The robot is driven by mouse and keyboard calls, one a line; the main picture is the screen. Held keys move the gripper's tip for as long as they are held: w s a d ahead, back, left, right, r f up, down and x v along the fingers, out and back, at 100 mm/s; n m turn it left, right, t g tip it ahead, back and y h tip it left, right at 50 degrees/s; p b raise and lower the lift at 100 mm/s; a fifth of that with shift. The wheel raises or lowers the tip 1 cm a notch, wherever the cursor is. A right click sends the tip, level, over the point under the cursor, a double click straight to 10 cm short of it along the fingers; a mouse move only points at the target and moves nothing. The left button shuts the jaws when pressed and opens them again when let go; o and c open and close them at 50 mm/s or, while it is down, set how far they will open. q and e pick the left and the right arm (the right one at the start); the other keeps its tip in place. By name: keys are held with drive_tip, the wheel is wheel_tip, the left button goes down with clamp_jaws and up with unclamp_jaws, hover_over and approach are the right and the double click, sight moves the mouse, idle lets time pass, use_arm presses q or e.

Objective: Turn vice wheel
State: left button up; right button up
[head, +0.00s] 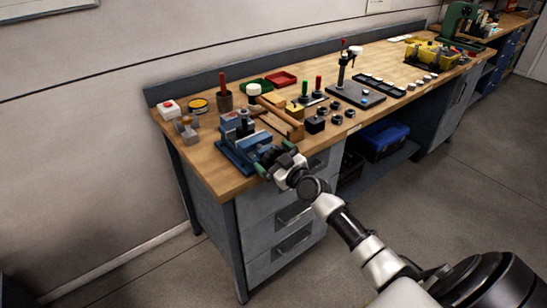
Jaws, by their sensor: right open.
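The blue vice (236,151) stands at the near left edge of the wooden workbench (215,178), with grey metal parts on top. My right gripper (274,160) is at the front right side of the vice, over the bench edge. It is open. Two green-ended parts show at its tip; I cannot tell whether they belong to the gripper or the vice wheel. The wheel itself is largely hidden by the gripper, and I cannot tell whether they touch. My left gripper is not in view.
A wooden frame (281,120) and small black blocks (315,124) stand right of the vice. A red-topped white box (169,109) is at the left. Drawers (283,240) lie below the bench. A blue crate (385,140) sits on the lower shelf. The floor in front is clear.

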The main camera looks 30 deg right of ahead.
drive_tip(key=shift+w, duration=0.2)
drive_tip(key=shift+c, duration=0.3)
drive_tip(key=c, duration=0.6)
drive_tip(key=shift+m, duration=0.3)
